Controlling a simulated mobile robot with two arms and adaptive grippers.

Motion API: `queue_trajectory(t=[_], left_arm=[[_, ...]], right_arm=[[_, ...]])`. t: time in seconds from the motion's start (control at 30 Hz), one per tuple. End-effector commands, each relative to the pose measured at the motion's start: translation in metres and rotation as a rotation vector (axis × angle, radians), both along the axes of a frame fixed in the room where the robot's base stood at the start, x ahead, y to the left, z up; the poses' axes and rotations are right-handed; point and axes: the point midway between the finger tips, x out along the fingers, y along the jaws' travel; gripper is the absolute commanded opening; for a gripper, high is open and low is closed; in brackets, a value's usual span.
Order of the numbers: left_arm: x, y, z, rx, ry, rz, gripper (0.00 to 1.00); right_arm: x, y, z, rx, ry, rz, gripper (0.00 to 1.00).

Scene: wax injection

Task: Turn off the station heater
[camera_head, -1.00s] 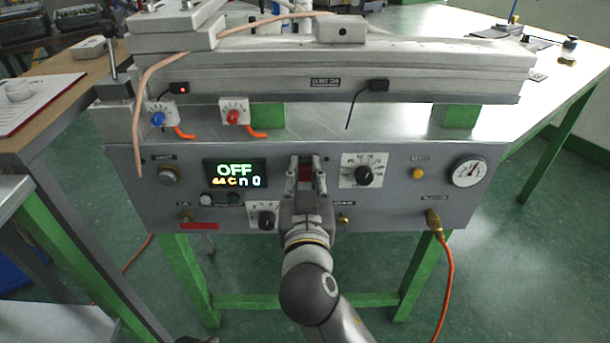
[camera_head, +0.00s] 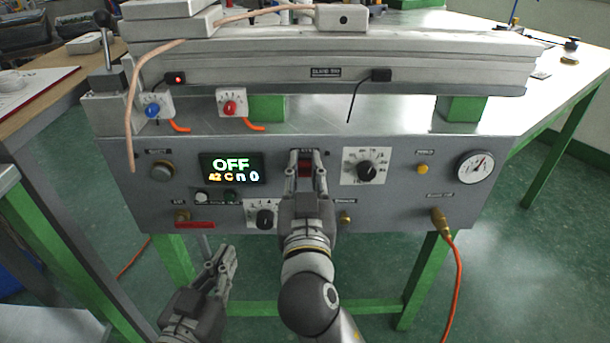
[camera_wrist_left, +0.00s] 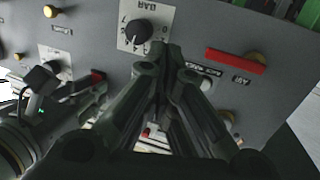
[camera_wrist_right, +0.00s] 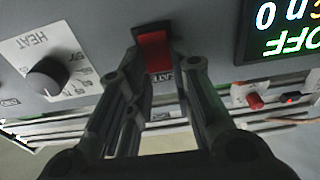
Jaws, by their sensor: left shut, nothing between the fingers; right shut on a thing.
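The grey station panel (camera_head: 400,205) has a display (camera_head: 231,169) reading OFF, with 42 C below. A red switch (camera_head: 305,165) sits right of the display. My right gripper (camera_head: 305,160) is shut on this switch; the right wrist view shows its fingertips at either side of the red switch (camera_wrist_right: 153,50). A black knob (camera_head: 366,171) is right of it; its dial reads HEAT in the right wrist view (camera_wrist_right: 46,79). My left gripper (camera_head: 227,256) is shut and empty, in front of the panel's lower edge. The left wrist view shows its fingertips (camera_wrist_left: 168,58) below the BAR knob (camera_wrist_left: 138,31).
A lower black knob (camera_head: 264,217) is left of my right gripper. A gauge (camera_head: 475,167) and an orange hose (camera_head: 459,275) are at the right. A blue knob (camera_head: 152,111) and a red knob (camera_head: 230,107) stand above the panel. A red bar (camera_head: 195,225) is low left.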

Motion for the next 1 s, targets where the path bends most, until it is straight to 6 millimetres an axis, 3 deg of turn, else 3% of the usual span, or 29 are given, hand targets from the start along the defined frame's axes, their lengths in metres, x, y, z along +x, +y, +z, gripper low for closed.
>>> queue_trajectory(t=[0.4, 0.83, 0.87, 1.0], left_arm=[[-0.003, -0.008, 0.062, -0.088, -0.336, -0.02, 0.0], [-0.006, -0.009, 0.072, -0.1, -0.382, -0.023, 0.0], [-0.006, -0.009, 0.072, -0.1, -0.382, -0.023, 0.0], [-0.006, -0.009, 0.072, -0.1, -0.381, -0.022, 0.0]], right_arm=[[-0.001, -0.001, -0.002, 0.001, -0.043, -0.002, 0.0], [-0.001, -0.001, 0.0, 0.0, -0.049, -0.001, 0.0], [-0.001, -0.001, 0.0, 0.0, -0.049, -0.001, 0.23], [-0.001, 0.0, -0.001, 0.0, -0.048, -0.001, 0.41]])
